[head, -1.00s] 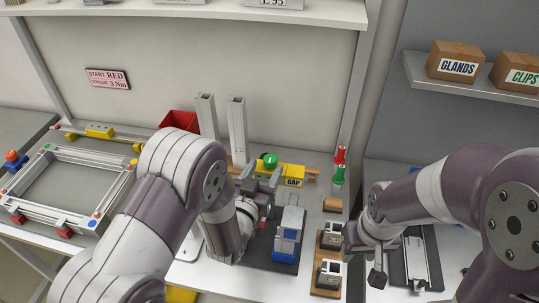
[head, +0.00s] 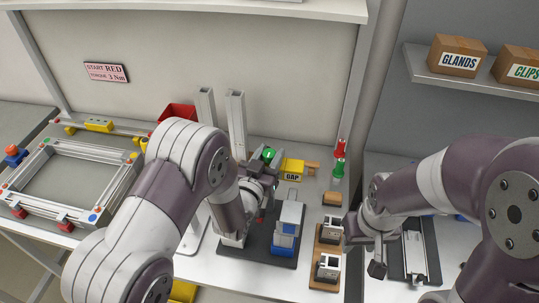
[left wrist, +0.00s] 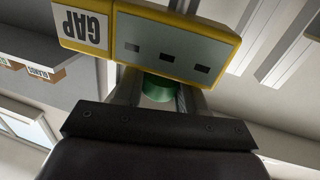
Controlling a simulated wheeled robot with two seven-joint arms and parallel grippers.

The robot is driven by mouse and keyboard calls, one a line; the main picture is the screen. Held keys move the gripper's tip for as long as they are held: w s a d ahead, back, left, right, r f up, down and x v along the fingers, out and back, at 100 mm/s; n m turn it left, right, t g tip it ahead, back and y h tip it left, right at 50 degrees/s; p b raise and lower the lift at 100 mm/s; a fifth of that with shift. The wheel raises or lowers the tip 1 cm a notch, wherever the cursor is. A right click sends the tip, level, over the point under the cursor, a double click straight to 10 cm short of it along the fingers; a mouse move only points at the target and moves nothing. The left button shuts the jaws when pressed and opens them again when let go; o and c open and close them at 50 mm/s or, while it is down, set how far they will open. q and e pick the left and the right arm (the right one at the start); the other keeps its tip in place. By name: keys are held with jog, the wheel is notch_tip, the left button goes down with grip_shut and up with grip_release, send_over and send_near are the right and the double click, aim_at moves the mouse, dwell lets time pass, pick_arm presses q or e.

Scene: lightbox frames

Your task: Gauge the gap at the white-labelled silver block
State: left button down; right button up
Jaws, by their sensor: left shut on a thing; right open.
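My left gripper (head: 263,166) is shut on a green rounded piece (head: 268,153) at the back of the table. In the left wrist view the green piece (left wrist: 158,88) sits between the fingers, beside the yellow block marked GAP (left wrist: 160,40). Two silver blocks with dark slots, a far one (head: 329,232) and a near one (head: 327,268), stand on a wooden strip. My right gripper (head: 362,247) is open and empty, right of the strip.
A silver and blue fixture (head: 287,232) stands on a dark plate left of the strip. Red and green pieces (head: 340,158) stand at the back right. Silver posts (head: 237,125) rise behind the left gripper. An aluminium frame (head: 75,180) lies at the left.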

pick_arm(q)
jog(key=shift+w+a+r+m+h, duration=0.1)
jog(key=shift+m+h, duration=0.2)
jog(key=shift+h, duration=0.2)
jog(key=shift+r+m+g+h, duration=0.15)
jog(key=shift+m+g+h, duration=0.15)
jog(key=shift+g, duration=0.1)
jog(key=c, duration=0.8)
grip_release()
jog(key=shift+o, duration=0.2)
jog(key=shift+s+a+f+b, duration=0.1)
jog(key=shift+s+f+b, duration=0.1)
jog(key=shift+s+b, duration=0.15)
jog(key=b+v, duration=0.2)
jog(key=v, duration=0.9)
jog(key=shift+s+b, duration=0.2)
jog(key=shift+b, duration=0.1)
